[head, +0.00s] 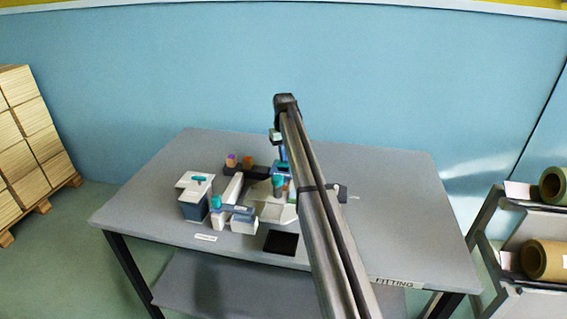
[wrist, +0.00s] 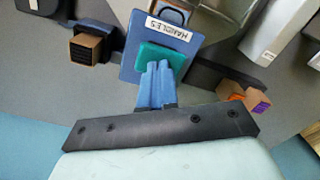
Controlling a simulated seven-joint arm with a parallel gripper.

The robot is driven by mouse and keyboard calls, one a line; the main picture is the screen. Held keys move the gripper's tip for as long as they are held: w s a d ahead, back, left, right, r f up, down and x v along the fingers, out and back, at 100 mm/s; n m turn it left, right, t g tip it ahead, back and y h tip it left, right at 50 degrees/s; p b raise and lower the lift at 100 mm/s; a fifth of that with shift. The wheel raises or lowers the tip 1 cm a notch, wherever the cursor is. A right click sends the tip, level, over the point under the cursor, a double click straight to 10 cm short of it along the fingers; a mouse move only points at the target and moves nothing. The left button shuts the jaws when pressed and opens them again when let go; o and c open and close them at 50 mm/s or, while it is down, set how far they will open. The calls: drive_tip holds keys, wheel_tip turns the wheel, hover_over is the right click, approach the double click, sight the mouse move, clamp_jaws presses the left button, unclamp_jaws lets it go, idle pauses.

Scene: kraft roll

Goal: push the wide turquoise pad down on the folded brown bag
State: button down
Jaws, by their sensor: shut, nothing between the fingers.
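A wide turquoise pad (wrist: 178,58) sits on a blue block labelled HANDLES (wrist: 172,36) in the wrist view. My gripper (wrist: 157,66) has its blue fingers together with nothing between them. The fingertips overlap the pad in that view; I cannot tell whether they touch it. In the head view my gripper is small and partly hidden by my arm, close to a blue part (head: 282,168) on the table. A small turquoise part (head: 278,181) shows just in front of it. I cannot make out the folded brown bag in either view.
On the grey table (head: 385,200), a white-topped box with a turquoise piece (head: 199,179) and a white part with a turquoise top (head: 216,202) stand left. A brown block (head: 248,160) and an orange-purple block (head: 232,160) sit behind. A black square (head: 281,242) lies in front. The right side looks mostly clear.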

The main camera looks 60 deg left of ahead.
drive_tip(key=shift+f, duration=1.25)
drive_tip(key=shift+r, duration=3.6)
